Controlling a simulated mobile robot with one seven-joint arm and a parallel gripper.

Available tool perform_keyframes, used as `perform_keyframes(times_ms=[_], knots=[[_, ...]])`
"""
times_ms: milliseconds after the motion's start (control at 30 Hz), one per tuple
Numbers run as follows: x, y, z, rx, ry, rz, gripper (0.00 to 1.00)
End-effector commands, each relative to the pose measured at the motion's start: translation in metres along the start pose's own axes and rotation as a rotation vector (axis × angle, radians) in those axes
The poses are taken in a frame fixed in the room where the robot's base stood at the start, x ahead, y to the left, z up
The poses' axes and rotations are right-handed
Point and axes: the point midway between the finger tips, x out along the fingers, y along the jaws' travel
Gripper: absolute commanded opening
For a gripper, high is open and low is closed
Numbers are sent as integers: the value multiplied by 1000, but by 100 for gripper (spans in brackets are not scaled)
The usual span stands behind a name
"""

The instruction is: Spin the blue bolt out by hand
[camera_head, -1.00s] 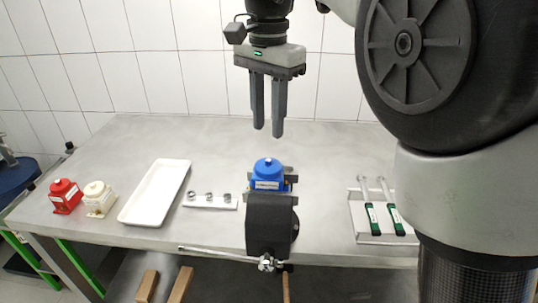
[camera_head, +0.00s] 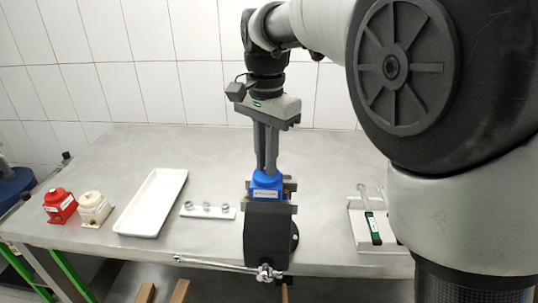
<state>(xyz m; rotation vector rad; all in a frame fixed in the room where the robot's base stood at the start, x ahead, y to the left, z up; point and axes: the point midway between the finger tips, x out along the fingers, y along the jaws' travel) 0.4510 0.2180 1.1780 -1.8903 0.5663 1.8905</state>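The blue pump (camera_head: 266,190) sits clamped in the dark vise (camera_head: 268,232) near the middle of the table. My gripper (camera_head: 266,168) points straight down, with its fingertips at the top of the blue pump. The blue bolt on top of the pump is hidden by the fingers. The fingers look close together, one partly in front of the other, so I cannot tell whether they grip the bolt.
A white tray (camera_head: 150,204) lies left of the vise, beside a small plate (camera_head: 207,211) with metal rings. A red pump (camera_head: 60,205) and a cream pump (camera_head: 94,208) stand farther left. Green-handled tools (camera_head: 374,228) lie in a holder at right. The vise handle (camera_head: 215,264) sticks out in front.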

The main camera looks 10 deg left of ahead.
Motion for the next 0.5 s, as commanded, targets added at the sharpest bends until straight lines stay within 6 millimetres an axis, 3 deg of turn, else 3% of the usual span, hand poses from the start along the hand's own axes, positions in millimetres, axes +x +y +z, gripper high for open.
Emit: perform_keyframes(times_ms=[500], knots=[[-2,0,0,-99,0,0,0]])
